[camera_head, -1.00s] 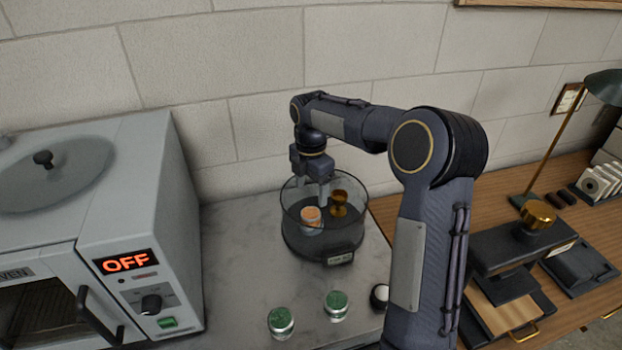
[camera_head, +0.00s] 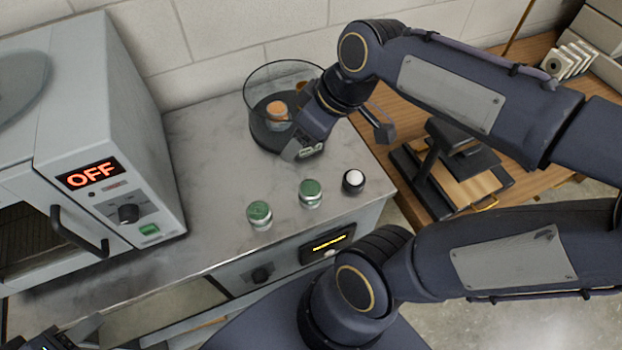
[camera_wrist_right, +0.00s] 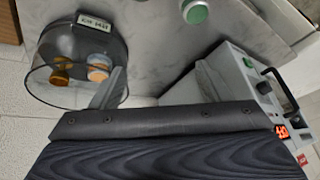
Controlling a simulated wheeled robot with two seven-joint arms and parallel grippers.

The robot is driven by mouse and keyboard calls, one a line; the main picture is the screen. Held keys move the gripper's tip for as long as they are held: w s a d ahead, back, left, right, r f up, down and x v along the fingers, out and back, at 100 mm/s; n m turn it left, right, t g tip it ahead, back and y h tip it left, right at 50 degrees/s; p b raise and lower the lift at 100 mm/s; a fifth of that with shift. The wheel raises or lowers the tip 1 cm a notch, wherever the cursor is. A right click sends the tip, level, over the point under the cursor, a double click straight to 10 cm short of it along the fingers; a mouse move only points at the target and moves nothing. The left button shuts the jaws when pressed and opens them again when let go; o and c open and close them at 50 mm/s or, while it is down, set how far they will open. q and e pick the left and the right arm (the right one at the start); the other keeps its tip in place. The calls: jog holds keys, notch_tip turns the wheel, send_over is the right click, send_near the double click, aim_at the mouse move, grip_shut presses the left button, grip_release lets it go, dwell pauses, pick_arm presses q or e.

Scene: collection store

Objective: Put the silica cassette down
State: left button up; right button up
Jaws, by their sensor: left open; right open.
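The silica cassette appears to be the round orange-topped canister (camera_head: 277,112). It stands inside the clear-walled, dark-based bowl (camera_head: 258,135), and it also shows in the right wrist view (camera_wrist_right: 98,68). Nothing grips it. An amber object (camera_wrist_right: 61,72) is beside it in the bowl. My right gripper (camera_head: 340,142) is open and empty, in front of the bowl's right side in the head view and hiding part of it. One of its fingers (camera_wrist_right: 112,88) shows in the right wrist view, apart from the cassette. My left gripper (camera_head: 75,337) is open at the lower left edge, partly cut off.
Two green-topped jars (camera_head: 259,214) (camera_head: 311,193) and a white-topped dark jar (camera_head: 353,181) stand near the counter's front. An oven (camera_head: 125,150) reading OFF stands left. A wooden table (camera_head: 395,105) with a black press (camera_head: 455,150) is at right. The counter's middle is clear.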

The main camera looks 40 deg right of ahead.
jog(key=s+a+f+m+t, duration=0.1)
jog(key=s+a+f+m, duration=0.2)
jog(key=s+m, duration=0.3)
jog(key=shift+s+a+f+y, duration=0.3)
jog(key=shift+a+f+y, duration=0.1)
jog(key=shift+f, duration=0.1)
